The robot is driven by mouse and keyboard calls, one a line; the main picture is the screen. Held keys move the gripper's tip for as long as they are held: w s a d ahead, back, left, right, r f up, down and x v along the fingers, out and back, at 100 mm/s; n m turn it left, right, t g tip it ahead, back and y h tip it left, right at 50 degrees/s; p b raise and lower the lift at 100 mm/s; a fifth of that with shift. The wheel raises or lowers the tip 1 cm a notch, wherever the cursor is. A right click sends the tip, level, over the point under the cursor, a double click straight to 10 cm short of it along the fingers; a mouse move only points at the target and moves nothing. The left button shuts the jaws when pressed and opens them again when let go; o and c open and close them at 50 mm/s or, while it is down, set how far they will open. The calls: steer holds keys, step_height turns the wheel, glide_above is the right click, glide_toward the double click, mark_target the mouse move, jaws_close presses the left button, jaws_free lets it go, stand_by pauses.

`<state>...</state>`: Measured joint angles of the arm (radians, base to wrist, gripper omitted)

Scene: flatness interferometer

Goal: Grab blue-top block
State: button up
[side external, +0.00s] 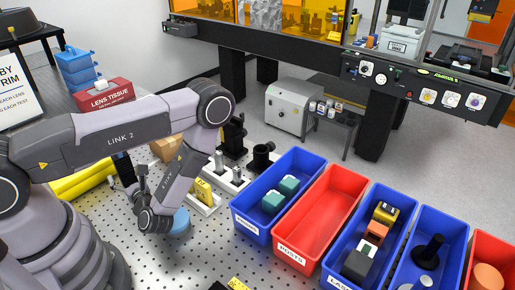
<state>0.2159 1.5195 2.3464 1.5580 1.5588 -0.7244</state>
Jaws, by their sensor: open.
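A round piece with a light blue top (181,221) stands on the perforated table, just right of my wrist and partly hidden behind it. No other clearly blue-topped block shows on the table. Two teal-topped blocks, one nearer (272,202) and one farther (289,185), lie in the left blue bin (247,226). My gripper (124,172) is small and dark in this view, left of my wrist and apart from the blue-topped piece. It is open, and I see nothing held in it; its fingertips are hard to make out.
A red bin (291,254) stands right of the left blue bin, with more bins of parts farther right. Black posts and a yellow block (203,190) stand behind my wrist. The front table has free room.

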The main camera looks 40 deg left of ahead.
mark_target(125, 166)
steer(key=shift+w+a, duration=0.25)
steer(key=shift+a, duration=0.6)
steer(key=shift+w+a, duration=0.3)
steer(key=shift+a, duration=0.6)
steer(key=shift+w+a, duration=0.25)
steer(key=shift+a, duration=0.6)
steer(key=c, duration=1.3)
